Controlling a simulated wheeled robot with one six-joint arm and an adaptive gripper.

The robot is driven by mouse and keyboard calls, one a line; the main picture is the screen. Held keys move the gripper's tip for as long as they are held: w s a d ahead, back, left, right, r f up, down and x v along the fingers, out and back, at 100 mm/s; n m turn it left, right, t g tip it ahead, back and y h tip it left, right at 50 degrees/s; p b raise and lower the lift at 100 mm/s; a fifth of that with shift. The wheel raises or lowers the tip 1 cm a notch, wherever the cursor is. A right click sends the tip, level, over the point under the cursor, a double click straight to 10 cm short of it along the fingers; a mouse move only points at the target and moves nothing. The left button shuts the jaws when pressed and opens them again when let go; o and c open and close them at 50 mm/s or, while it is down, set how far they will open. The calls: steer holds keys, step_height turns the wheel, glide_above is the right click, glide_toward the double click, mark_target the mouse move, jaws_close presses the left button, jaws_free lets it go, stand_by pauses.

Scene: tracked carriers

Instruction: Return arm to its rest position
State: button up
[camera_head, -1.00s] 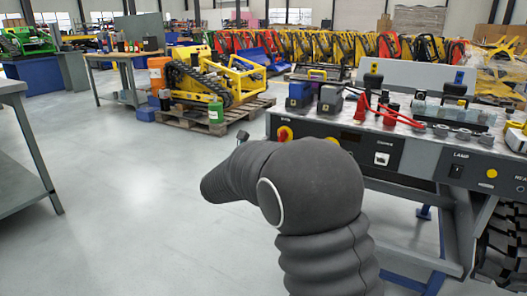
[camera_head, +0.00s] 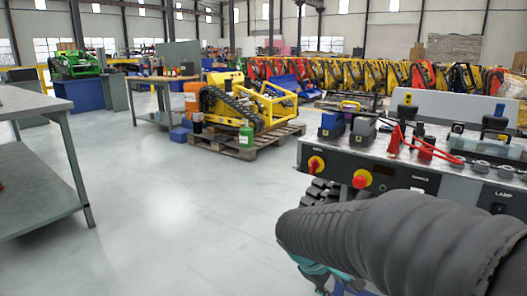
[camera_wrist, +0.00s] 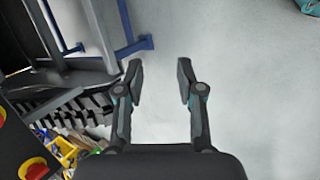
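My arm, in a dark ribbed cover, reaches in from the lower right of the head view and hides part of the control bench. My gripper (camera_wrist: 159,82) shows in the wrist view with its two dark fingers well apart. It is open, with nothing between the fingers. Pale bare floor shows behind it. In the head view the fingers cannot be made out; only some teal parts show below the arm.
The control bench (camera_head: 470,188) with red and yellow knobs stands close on the right. A grey table (camera_head: 50,102) is at the left. A yellow tracked carrier (camera_head: 240,108) sits on a wooden pallet (camera_head: 250,148) farther back. Open floor (camera_head: 180,220) lies between.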

steer(key=s+r+m+t+y, duration=0.1)
steer(key=s+r+m, duration=0.1)
steer(key=s, duration=0.3)
steer(key=s+r+m+t+y, duration=0.1)
steer(key=s+r+m+y, duration=0.1)
steer(key=s, duration=0.4)
steer(key=s+r+m+y+p, duration=0.1)
steer(key=s+r+m+y, duration=0.1)
steer(key=s+r+m, duration=0.2)
steer(key=shift+s+m+t, duration=0.4)
steer(key=shift+s, duration=0.4)
steer(key=shift+d, duration=0.1)
stand_by(1.7)
